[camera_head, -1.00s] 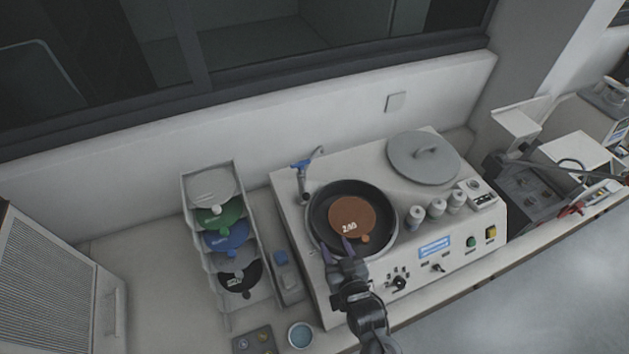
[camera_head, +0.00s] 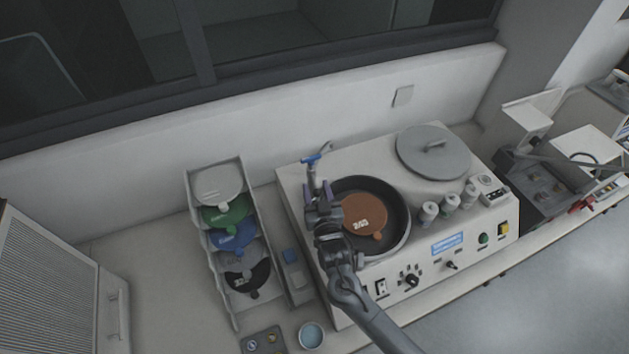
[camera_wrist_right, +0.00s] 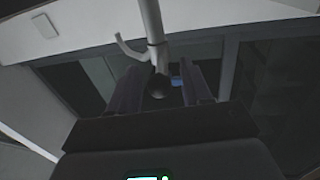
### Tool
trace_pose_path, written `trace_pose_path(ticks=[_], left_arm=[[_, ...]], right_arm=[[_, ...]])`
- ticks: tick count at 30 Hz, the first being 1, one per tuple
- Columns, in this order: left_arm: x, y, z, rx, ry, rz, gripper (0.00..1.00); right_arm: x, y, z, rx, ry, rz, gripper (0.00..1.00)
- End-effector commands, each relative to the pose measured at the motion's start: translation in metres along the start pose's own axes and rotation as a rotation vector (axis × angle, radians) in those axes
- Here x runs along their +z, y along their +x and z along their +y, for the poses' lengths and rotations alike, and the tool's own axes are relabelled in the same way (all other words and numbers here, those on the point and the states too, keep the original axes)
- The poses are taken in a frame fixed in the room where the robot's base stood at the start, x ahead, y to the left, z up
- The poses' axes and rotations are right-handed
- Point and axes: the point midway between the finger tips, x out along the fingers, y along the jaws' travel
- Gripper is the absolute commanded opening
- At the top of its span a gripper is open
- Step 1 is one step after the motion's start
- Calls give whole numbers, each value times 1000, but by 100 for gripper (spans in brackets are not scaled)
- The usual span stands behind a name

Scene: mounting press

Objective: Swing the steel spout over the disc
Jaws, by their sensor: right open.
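The steel spout (camera_head: 325,149) belongs to a tap with a blue lever (camera_head: 311,159) at the machine's back left corner. It points up and back right, away from the brown disc (camera_head: 362,214). The disc lies in the dark round bowl (camera_head: 402,235). My right gripper (camera_head: 318,189) is open in front of the tap, left of the disc, with its fingers toward the tap. In the right wrist view, the steel tube (camera_wrist_right: 152,22) shows between the open fingers (camera_wrist_right: 160,88); I cannot tell whether they touch it. The gripper partly hides the tap's lower part.
A grey round lid (camera_head: 434,165) lies on the machine's back right. Several white bottles (camera_head: 450,202) stand right of the bowl. A rack of coloured discs (camera_head: 240,215) stands to the left.

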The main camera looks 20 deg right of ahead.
Motion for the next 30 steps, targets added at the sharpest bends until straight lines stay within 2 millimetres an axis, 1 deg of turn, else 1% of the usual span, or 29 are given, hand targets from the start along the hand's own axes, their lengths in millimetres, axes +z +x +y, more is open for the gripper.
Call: trace_pose_path(ticks=[1, 3, 7, 12, 19, 20, 28, 29, 30], left_arm=[[-1, -2, -1, -2, 2, 0, 48], [-1, -3, -2, -4, 5, 0, 48], [-1, -4, -2, -7, 7, 0, 48], [-1, -4, -2, -6, 7, 0, 48], [-2, -4, -1, -4, 3, 0, 48], [-2, -4, -1, -3, 2, 0, 48], [-2, -4, 1, 4, -6, 1, 48], [-2, -4, 1, 4, -6, 1, 48], [-2, -4, 1, 4, -6, 1, 48]], right_arm=[[-2, 8, 0, 1, 0, 1, 49], [-1, 15, 0, 1, -1, 0, 49], [-1, 24, 0, 1, 0, 0, 49], [0, 29, 0, 1, 1, 0, 49], [0, 29, 0, 1, 1, 0, 49], [0, 29, 0, 1, 1, 0, 46], [0, 29, 0, 1, 1, -1, 4], [0, 29, 0, 1, 1, -1, 0], [0, 29, 0, 1, 1, -1, 0]])
